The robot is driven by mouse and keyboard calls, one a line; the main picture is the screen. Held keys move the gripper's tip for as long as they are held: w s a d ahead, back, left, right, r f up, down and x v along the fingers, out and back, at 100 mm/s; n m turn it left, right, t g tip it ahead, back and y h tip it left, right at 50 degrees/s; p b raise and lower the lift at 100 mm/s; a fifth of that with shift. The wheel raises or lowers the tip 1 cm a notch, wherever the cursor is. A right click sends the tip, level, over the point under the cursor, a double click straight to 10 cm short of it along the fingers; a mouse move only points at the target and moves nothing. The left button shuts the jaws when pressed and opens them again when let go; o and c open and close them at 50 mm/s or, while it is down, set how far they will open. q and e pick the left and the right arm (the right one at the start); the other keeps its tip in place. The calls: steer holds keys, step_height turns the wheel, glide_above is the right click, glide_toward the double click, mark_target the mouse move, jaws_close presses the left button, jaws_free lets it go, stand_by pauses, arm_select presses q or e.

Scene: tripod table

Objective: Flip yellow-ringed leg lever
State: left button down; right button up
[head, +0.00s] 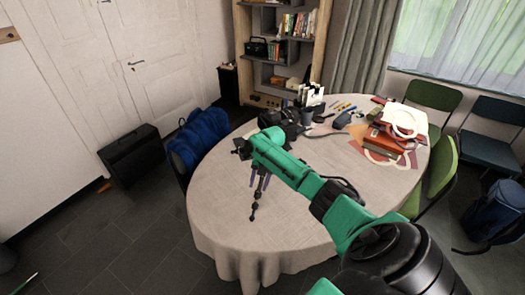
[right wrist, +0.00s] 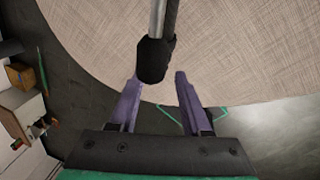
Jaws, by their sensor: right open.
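The tripod (head: 256,195) is on the round table, partly hidden under my right arm in the head view. Some of its dark leg parts show below the arm. My right gripper (head: 241,149) is over the left part of the table. In the right wrist view, a silver and black tripod leg comes down from the top and ends in a thick black piece (right wrist: 153,60). My open right gripper (right wrist: 158,77) has its fingertips on either side of the lower end of this piece. I cannot tell if they touch it. No yellow ring or lever can be made out. My left gripper is not in view.
The table (head: 222,205) has a pale cloth and is bare at its front left.

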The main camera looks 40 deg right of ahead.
step_height(320, 180, up, 11)
steer(key=s+d+b, duration=0.1)
steer(key=shift+s+d+b, duration=0.2)
steer(key=shift+d+b, duration=0.2)
